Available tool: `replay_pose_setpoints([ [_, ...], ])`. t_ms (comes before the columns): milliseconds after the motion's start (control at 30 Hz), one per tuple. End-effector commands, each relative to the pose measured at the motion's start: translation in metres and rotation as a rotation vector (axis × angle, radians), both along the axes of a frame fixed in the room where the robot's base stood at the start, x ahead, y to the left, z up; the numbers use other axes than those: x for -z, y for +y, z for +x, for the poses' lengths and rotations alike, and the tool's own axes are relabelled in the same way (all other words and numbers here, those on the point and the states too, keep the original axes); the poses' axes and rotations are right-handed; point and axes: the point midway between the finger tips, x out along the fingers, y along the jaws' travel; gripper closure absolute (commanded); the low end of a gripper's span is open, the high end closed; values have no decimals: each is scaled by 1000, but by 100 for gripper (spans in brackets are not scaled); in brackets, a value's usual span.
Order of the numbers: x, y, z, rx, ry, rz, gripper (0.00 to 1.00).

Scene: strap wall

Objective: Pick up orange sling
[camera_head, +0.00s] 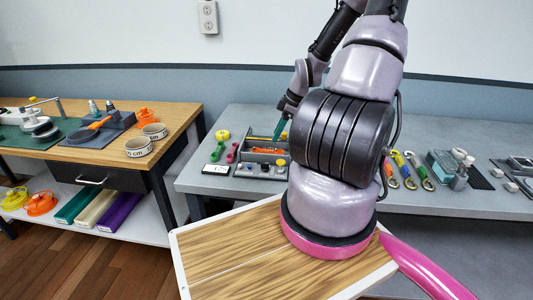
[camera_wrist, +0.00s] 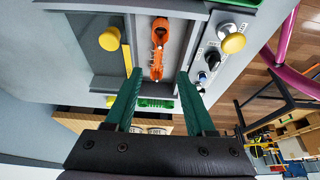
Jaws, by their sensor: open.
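The orange sling (camera_wrist: 158,48) lies as a narrow loop in a grey tray (camera_wrist: 192,50) in the wrist view. In the head view a green finger (camera_head: 279,129) shows above the tray.
Yellow knobs (camera_wrist: 110,39) (camera_wrist: 233,43) and small control knobs flank the tray. Coloured straps (camera_head: 405,171) lie to the right on the grey bench (camera_head: 450,202). A wooden board (camera_head: 230,245) lies in front. A wooden table (camera_head: 170,115) stands at left.

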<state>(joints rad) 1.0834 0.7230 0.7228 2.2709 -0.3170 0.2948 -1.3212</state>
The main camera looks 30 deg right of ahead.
Motion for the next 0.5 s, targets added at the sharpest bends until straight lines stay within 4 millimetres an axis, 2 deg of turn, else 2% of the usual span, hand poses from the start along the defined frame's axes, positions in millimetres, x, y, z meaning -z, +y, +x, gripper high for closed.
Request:
replay_pose_setpoints([
  [100, 15, 6, 4, -1, 2, 2, 45],
  [267, 25, 8, 6, 0, 2, 0, 45],
  [500, 58, 16, 14, -2, 3, 1, 45],
])
